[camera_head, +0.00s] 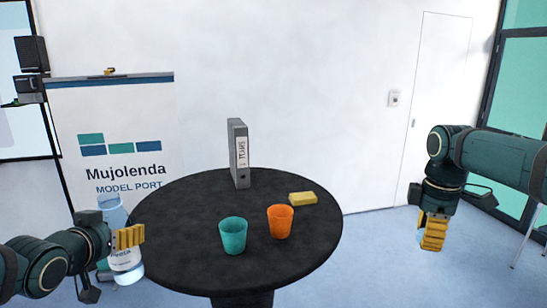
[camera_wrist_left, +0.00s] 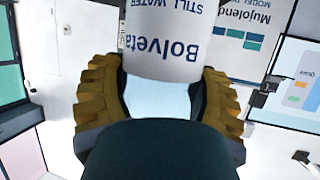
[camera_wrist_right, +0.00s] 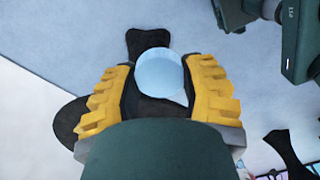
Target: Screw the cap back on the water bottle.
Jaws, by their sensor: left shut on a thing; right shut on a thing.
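The water bottle (camera_head: 126,262) is clear blue with a white label. It stands roughly upright at the left of the head view, beside the table and partly hidden by my left gripper (camera_head: 130,237). In the left wrist view my left gripper (camera_wrist_left: 160,100) is shut around the bottle (camera_wrist_left: 165,45), next to the label reading "Bolveta STILL WATER". My right gripper (camera_head: 433,236) points down at the far right, well apart from the bottle. In the right wrist view the yellow fingers of my right gripper (camera_wrist_right: 160,90) are shut on a round light-blue cap (camera_wrist_right: 158,70).
A round black table (camera_head: 180,260) stands in the middle. On it are a teal cup (camera_head: 233,236), an orange cup (camera_head: 280,221), a yellow sponge-like block (camera_head: 302,198) and a grey binder (camera_head: 238,155). A Mujolenda banner (camera_head: 115,130) stands behind the bottle.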

